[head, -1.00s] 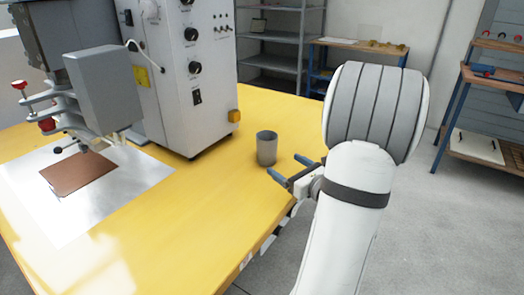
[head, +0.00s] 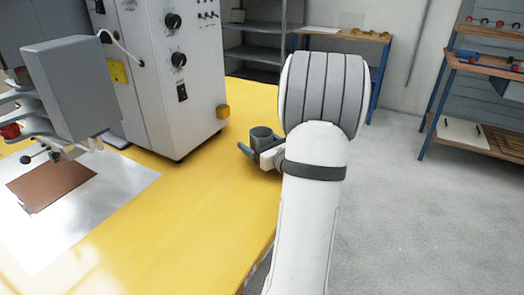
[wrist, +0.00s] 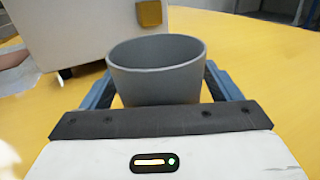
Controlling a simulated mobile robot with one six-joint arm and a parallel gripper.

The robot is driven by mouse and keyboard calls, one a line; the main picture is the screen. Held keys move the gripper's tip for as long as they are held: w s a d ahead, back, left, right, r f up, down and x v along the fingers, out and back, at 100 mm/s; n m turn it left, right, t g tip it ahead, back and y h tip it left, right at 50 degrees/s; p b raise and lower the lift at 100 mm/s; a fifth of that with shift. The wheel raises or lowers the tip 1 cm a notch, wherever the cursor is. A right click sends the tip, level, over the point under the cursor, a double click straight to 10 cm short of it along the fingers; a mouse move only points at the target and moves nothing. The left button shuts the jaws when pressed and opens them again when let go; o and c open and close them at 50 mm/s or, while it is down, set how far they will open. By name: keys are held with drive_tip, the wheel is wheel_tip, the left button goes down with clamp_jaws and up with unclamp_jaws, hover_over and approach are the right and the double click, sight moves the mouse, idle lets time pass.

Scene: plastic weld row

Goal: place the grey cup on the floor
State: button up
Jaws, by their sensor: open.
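The grey cup (head: 262,137) stands upright on the yellow table (head: 190,215), near its right edge. In the wrist view the cup (wrist: 157,75) is between the two blue fingers of my gripper (wrist: 157,88), with its open rim up. A narrow gap shows between the cup and each finger, so the gripper is open around it. In the head view my gripper (head: 258,153) reaches the cup from the front right, and its fingers partly cover the cup's lower part. The grey floor (head: 400,225) lies to the right of the table.
A white control cabinet (head: 165,75) with knobs stands behind and left of the cup. A grey machine head (head: 72,85) and a brown plate (head: 52,184) on a silver sheet are farther left. Shelves and a workbench (head: 470,140) stand at the back right. The floor between is clear.

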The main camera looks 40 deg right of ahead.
drive_tip(key=shift+w, duration=0.3)
drive_tip(key=shift+c, duration=0.3)
drive_tip(key=shift+r, duration=0.1)
drive_tip(key=c, duration=1.1)
